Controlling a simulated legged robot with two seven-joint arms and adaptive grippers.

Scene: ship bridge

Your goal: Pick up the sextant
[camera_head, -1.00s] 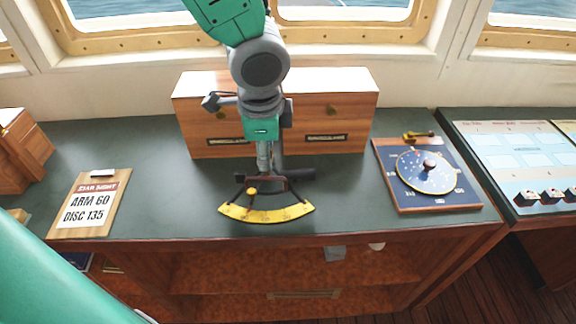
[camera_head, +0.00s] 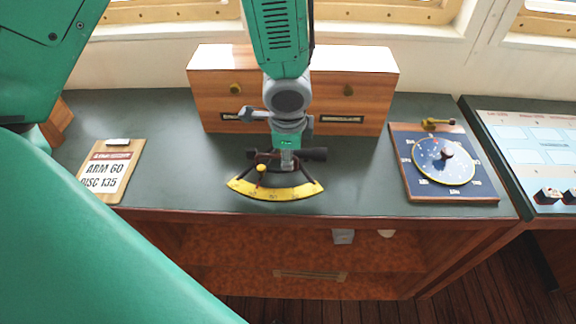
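The sextant (camera_head: 276,191) is at the front middle of the dark green desk top, its yellow arc toward the front edge and its dark frame and tube behind. My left gripper (camera_head: 287,160) points down over the sextant's dark frame, with its fingertips at or very near it. The fingers are seen nearly edge-on and overlap the frame, so their opening and any hold are hidden. I cannot tell whether the sextant touches the desk. My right gripper is not in view.
A wooden drawer box (camera_head: 365,88) stands close behind the gripper. A blue board with a round dial (camera_head: 443,160) lies to the right. Bare desk (camera_head: 185,160) separates the sextant from both.

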